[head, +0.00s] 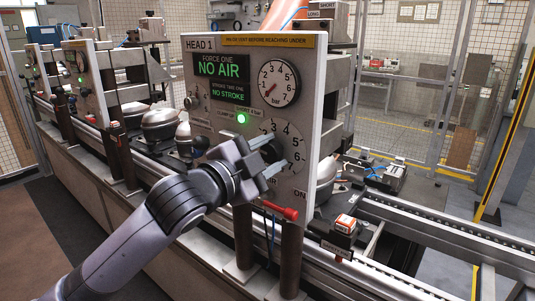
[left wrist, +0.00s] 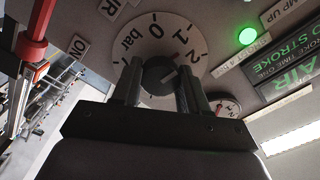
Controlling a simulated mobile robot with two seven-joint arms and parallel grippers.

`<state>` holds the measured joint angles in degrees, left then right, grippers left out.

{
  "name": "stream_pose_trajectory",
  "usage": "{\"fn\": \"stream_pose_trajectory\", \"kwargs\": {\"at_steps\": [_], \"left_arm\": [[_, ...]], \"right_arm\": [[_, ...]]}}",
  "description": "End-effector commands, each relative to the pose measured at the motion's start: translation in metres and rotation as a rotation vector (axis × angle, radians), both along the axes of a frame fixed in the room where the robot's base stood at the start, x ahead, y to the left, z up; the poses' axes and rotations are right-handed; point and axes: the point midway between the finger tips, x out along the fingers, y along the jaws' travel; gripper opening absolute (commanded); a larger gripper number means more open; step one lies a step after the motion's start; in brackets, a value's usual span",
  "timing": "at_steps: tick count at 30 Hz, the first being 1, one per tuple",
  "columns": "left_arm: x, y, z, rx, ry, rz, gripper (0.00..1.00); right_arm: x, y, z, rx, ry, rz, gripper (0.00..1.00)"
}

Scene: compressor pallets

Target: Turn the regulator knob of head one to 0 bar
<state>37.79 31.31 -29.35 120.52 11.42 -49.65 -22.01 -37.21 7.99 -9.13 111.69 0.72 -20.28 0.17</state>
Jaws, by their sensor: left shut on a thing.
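The head one panel (head: 200,75) carries a regulator dial (head: 283,130) marked in bar. My left gripper (head: 268,160) reaches its lower part from the left and covers the knob in the head view. In the left wrist view, the dark round regulator knob (left wrist: 159,75) sits between the two fingers of my left gripper (left wrist: 160,88), which are shut on it. The dial (left wrist: 165,45) shows 0, 1 and 2 there. A pale mark on the knob appears to point toward the 2. My right gripper is not in view.
Above the dial, a round pressure gauge (head: 279,83) has its red needle at the low end. A green lamp (head: 242,118) glows beside the dial. A red-handled lever (head: 280,209) sticks out below my gripper, near the ON label. Conveyor rails (head: 440,240) run below.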

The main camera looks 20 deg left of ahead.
Motion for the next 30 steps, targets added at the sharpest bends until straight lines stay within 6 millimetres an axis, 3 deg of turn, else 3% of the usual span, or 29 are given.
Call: {"fn": "stream_pose_trajectory", "kwargs": {"at_steps": [18,30], "left_arm": [[-0.0001,-0.0006,-0.0004,-0.552,0.201,-0.001,0.13],[-0.0001,-0.0003,0.0,-0.827,0.3,-0.001,0.13]], "right_arm": [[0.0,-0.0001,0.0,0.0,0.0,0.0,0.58],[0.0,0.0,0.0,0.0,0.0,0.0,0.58]]}}
